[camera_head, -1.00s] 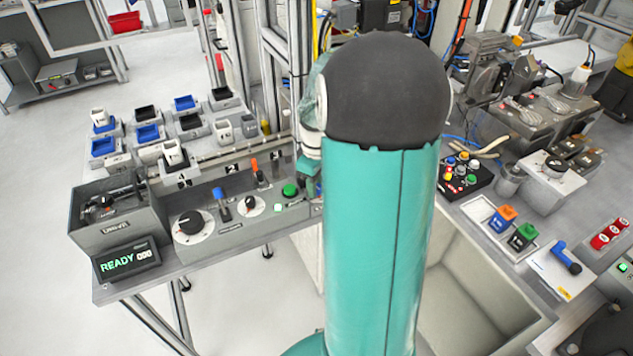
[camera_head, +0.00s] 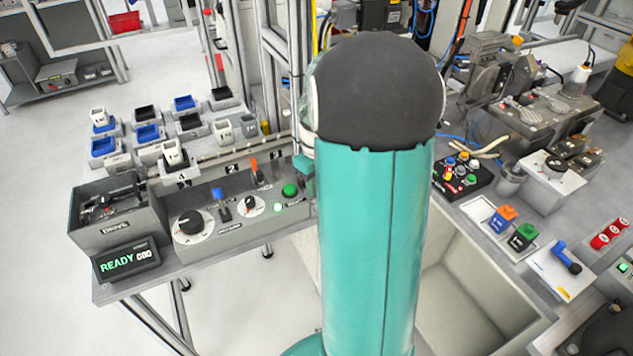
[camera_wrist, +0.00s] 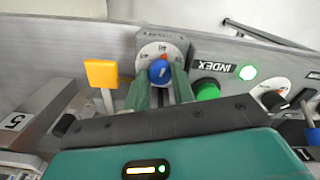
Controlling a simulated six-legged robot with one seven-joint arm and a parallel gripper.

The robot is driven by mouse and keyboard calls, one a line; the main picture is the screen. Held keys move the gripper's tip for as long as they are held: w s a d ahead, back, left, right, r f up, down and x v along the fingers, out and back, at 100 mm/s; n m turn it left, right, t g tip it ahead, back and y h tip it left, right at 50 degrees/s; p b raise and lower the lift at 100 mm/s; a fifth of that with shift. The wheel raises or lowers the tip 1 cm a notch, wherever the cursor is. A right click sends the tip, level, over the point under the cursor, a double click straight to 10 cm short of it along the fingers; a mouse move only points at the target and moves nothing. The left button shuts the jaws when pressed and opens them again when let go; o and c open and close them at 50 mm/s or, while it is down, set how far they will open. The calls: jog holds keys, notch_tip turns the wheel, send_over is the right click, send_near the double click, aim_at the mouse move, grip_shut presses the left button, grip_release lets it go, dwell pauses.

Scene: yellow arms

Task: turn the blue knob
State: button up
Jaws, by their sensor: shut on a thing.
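The blue knob (camera_wrist: 159,69) sits on a pale dial plate (camera_wrist: 152,49) with red marks in the wrist view. My gripper (camera_wrist: 160,77) has its two green fingers on either side of the knob, shut on it. The fingers cover part of the knob's sides.
A READY display (camera_head: 127,259) stands at the panel's left end in the head view.

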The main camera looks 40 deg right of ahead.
jog(key=m, duration=0.9)
dwell(0.7)
jog(key=o, duration=0.7)
notch_tip(320, 180, up, 14)
dwell(0.5)
